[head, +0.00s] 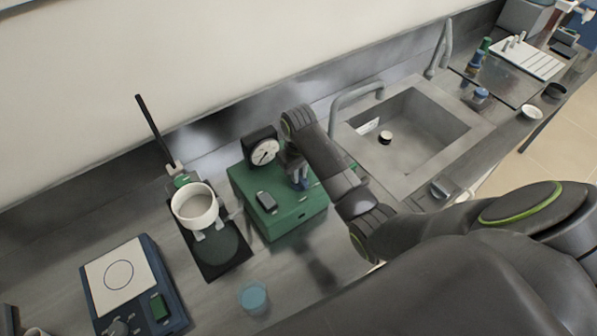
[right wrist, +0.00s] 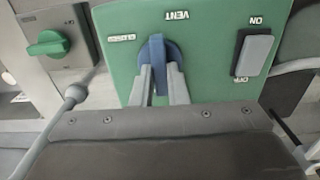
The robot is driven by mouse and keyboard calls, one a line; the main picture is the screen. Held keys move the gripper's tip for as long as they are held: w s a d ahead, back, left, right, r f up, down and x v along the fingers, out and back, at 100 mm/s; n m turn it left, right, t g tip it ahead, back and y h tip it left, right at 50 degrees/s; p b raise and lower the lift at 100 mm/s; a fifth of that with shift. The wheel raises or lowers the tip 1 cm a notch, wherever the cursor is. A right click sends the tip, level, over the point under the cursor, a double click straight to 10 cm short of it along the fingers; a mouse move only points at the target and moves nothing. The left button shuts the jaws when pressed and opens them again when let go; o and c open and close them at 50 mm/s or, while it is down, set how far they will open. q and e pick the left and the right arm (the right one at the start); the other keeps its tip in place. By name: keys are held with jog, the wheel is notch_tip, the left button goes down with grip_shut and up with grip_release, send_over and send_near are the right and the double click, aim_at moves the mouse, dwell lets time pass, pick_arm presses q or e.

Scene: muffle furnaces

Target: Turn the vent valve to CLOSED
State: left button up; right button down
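The vent valve is a blue round knob with a bar handle (right wrist: 157,52) on the top of a green box (right wrist: 120,75). In the right wrist view, the upside-down word VENT sits above it and a small label, too small to read, to its left. The bar runs nearly up and down in that view. My right gripper (right wrist: 159,80) has one finger on each side of the bar, both appearing to touch it. In the head view, my right gripper (head: 294,168) reaches down to the green box (head: 285,222), partly hiding the valve. My left gripper is not in view.
A grey ON/OFF switch (right wrist: 254,55) sits beside the valve. A dial gauge (head: 264,152) stands at the box's back edge. A stand with a white pot (head: 196,206) is left of the box; a sink (head: 433,117) is to the right. A blue dish (head: 254,297) lies in front.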

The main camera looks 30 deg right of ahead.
jog(key=shift+n, duration=0.4)
jog(key=n, duration=0.3)
jog(key=shift+a+n, duration=0.1)
jog(key=shift+n, duration=0.3)
jog(key=n, duration=0.4)
jog(key=shift+a, duration=0.1)
jog(key=n, duration=0.5)
jog(key=shift+s, duration=0.1)
jog(key=n, duration=0.4)
jog(key=shift+s, duration=0.1)
jog(key=shift+n, duration=0.3)
jog(key=c, duration=1.4)
grip_release()
jog(key=shift+c, duration=0.2)
